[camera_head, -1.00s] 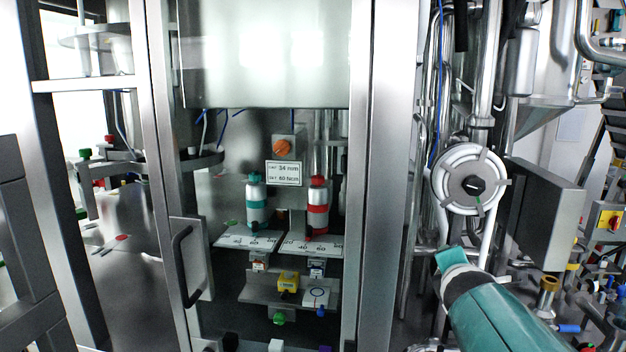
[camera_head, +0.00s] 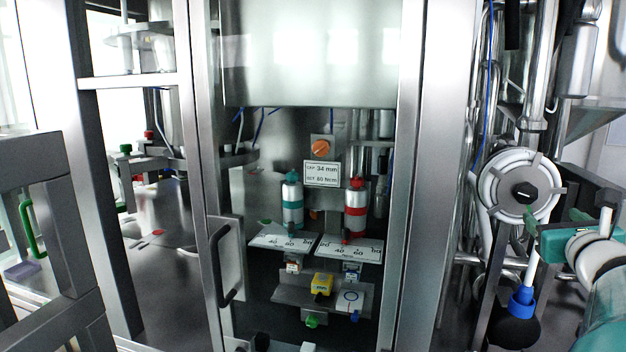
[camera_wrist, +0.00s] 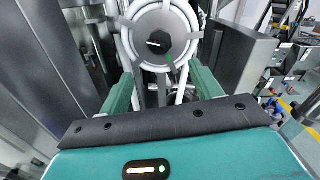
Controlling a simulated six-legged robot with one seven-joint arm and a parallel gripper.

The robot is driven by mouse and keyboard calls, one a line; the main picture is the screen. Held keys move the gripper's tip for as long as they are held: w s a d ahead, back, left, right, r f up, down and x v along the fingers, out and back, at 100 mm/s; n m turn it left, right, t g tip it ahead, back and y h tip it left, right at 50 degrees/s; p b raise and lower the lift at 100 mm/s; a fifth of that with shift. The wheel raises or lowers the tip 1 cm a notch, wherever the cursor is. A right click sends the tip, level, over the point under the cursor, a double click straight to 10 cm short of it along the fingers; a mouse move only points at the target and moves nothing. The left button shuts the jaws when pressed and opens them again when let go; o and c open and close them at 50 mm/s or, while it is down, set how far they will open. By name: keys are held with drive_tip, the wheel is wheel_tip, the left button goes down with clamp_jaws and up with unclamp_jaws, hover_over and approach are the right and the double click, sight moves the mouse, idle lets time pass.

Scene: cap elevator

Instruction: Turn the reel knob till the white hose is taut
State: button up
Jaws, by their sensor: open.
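The round reel (camera_head: 496,192) hangs at the right in the head view, with the white hose (camera_head: 487,176) wound on it. The reel knob (camera_head: 525,193) is black, at the reel's centre, with a green piece below it. A white length runs down from the reel to a blue collar (camera_head: 521,300) above a black bulb; its tautness is unclear. My gripper (camera_head: 556,223) is open and empty, just right of and below the knob. In the wrist view, the knob (camera_wrist: 158,43) is ahead, above and between the spread fingers of my gripper (camera_wrist: 162,80), apart from them.
A grey box (camera_wrist: 247,65) stands right of the reel. Metal pipes crowd behind it. A steel-framed cabinet (camera_head: 437,180) stands to the left, with a green bottle (camera_head: 292,203) and a red bottle (camera_head: 355,212) inside.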

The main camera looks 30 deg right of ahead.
sight(529, 197)
drive_tip(key=x, duration=1.1)
drive_tip(key=shift+w+d, duration=0.25)
drive_tip(key=shift+d, duration=0.05)
drive_tip(key=shift+c, duration=0.2)
drive_tip(key=c, duration=0.9)
